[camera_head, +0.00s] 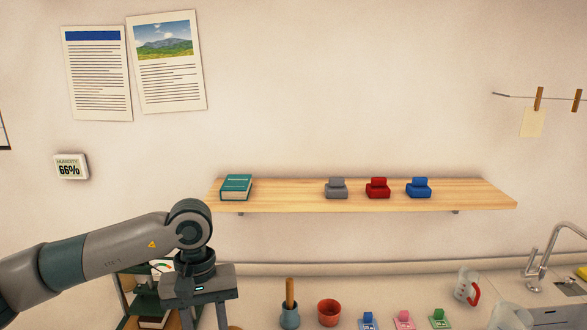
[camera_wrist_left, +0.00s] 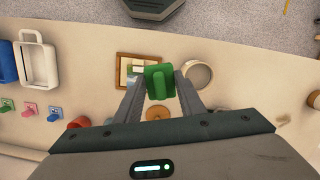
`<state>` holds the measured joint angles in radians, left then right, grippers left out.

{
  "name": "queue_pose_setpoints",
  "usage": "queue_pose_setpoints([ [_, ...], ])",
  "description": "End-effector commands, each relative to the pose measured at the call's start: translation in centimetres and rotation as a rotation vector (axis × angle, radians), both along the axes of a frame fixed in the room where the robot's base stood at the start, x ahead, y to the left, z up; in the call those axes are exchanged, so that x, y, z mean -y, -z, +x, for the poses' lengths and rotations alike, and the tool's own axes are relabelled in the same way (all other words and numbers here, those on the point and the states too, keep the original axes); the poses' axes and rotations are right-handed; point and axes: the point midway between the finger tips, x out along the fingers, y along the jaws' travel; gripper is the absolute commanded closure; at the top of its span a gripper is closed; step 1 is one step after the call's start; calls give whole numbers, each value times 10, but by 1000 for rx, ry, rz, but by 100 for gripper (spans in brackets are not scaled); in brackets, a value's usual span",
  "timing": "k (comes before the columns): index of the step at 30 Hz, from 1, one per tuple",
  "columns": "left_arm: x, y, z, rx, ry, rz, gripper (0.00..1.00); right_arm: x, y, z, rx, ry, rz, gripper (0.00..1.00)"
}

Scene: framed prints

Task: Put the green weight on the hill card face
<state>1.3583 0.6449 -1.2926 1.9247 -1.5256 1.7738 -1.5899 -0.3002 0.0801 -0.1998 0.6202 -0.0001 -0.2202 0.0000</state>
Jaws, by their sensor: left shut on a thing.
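My left gripper (camera_head: 203,314) points down over the counter at the lower left of the head view; its tips are cut off there. In the left wrist view, the gripper (camera_wrist_left: 160,78) is shut on the green weight (camera_wrist_left: 158,84), a block with a raised grip. Beyond the weight is a wooden-framed picture (camera_wrist_left: 124,72), partly covered by the weight and a finger. Its visible part is pale and dark, and I cannot tell whether it shows a hill. The weight looks held above the counter; the gap is unclear. My right gripper is not in view.
A shelf (camera_head: 290,203) carries a teal book (camera_head: 236,187) and grey (camera_head: 336,188), red (camera_head: 377,188) and blue (camera_head: 418,188) weights. A round dish (camera_wrist_left: 198,75) lies near the frame. A red cup (camera_head: 329,312) and jug (camera_head: 467,287) stand on the counter.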

Motion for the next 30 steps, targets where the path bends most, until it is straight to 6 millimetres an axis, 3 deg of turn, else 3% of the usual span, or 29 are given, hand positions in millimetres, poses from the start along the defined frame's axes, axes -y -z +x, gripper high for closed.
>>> queue_pose_setpoints([
  [4,-25,25,-37,-1,144,-1,99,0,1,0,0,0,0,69],
  [10,-41,40,-65,1,254,-1,99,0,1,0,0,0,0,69],
  [30,-44,43,-70,3,275,-1,99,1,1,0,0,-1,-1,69],
])
